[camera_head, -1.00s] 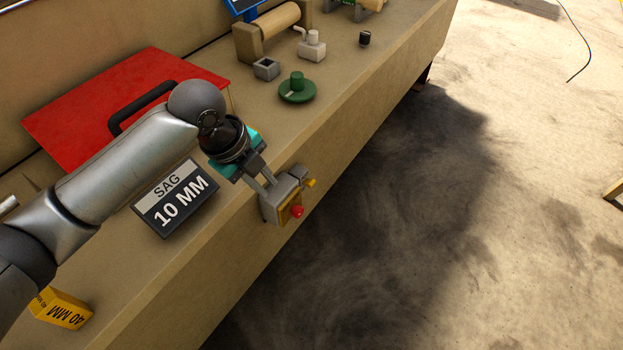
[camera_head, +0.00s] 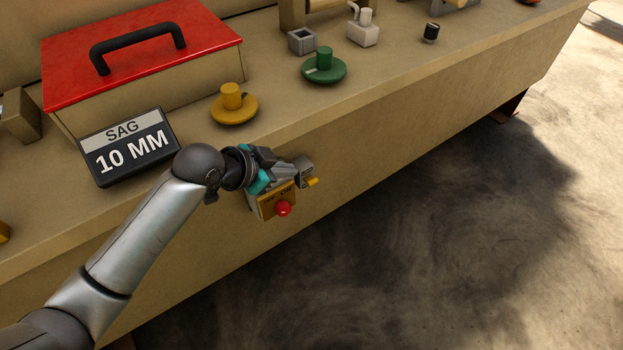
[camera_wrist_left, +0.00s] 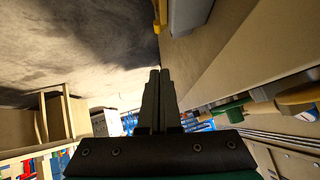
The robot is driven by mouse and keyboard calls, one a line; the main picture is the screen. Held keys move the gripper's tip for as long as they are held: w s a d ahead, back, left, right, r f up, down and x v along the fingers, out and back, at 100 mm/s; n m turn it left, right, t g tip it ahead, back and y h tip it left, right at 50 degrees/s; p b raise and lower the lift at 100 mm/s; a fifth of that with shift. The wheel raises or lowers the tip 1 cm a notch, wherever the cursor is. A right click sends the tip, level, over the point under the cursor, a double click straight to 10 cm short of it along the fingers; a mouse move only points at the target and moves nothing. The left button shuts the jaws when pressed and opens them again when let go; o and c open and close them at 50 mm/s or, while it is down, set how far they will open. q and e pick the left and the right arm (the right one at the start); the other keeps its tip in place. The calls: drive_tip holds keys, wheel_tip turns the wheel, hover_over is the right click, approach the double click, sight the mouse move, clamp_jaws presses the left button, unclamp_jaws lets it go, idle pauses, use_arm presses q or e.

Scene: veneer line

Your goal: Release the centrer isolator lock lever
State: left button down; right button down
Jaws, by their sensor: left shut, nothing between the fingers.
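The isolator is a small grey box on the bench's front face with a yellow OFF/ON plate (camera_head: 268,205). A red knob (camera_head: 283,209) sticks out of the plate. A small yellow lever-like piece (camera_head: 312,182) juts from the grey housing (camera_head: 304,164) at its right. My left gripper (camera_head: 284,172) is at the top of the box, partly covering it; I cannot tell whether it touches. In the left wrist view its fingers (camera_wrist_left: 158,76) are together and empty, with a yellow piece (camera_wrist_left: 160,14) and a grey block (camera_wrist_left: 189,14) beyond their tips. My right gripper is not in view.
On the bench top are a yellow knob (camera_head: 234,104), a green knob (camera_head: 324,66), a SAG 10 MM sign (camera_head: 128,148) and a red-lidded box (camera_head: 190,35) with a black handle. The floor (camera_head: 440,250) in front of the bench is clear.

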sight(316, 179)
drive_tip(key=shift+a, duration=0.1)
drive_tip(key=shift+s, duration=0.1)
